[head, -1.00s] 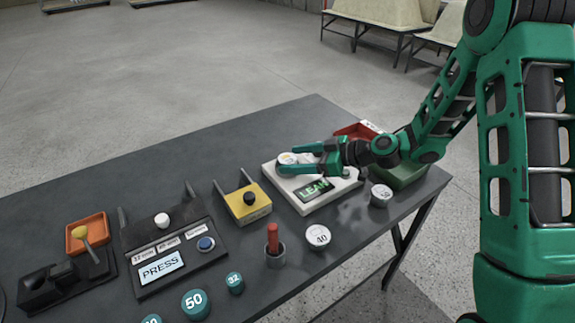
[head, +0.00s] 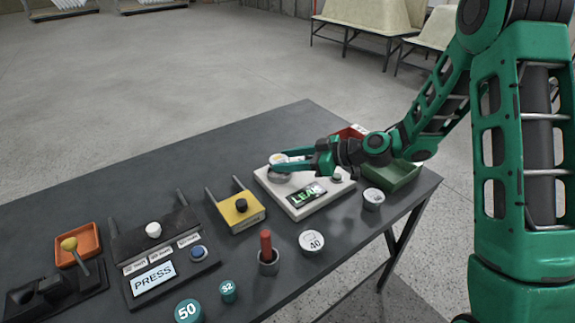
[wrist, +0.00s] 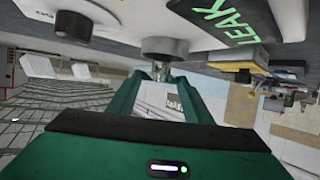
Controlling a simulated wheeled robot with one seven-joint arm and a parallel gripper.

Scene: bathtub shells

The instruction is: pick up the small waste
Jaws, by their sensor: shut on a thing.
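A round grey metal waste (head: 281,176) with a pale, yellowish-marked top is at the left back of the white test box (head: 296,207), whose display reads LEAK. My gripper (head: 283,164) is around the waste, its fingers shut on the upper part with the grey body showing below. In the wrist view the waste (wrist: 165,47) shows at the fingertips, close to the white box; I cannot tell if it touches it. A waste marked 40 (head: 312,242) and another grey waste (head: 373,198) stand on the table, clear of my gripper.
Red and green trays (head: 402,178) stand behind the box at right. A yellow device (head: 241,212), a red-handled item in a cup (head: 267,250) and a PRESS panel (head: 153,278) stand to the left and front. The table's back left (head: 130,190) is clear.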

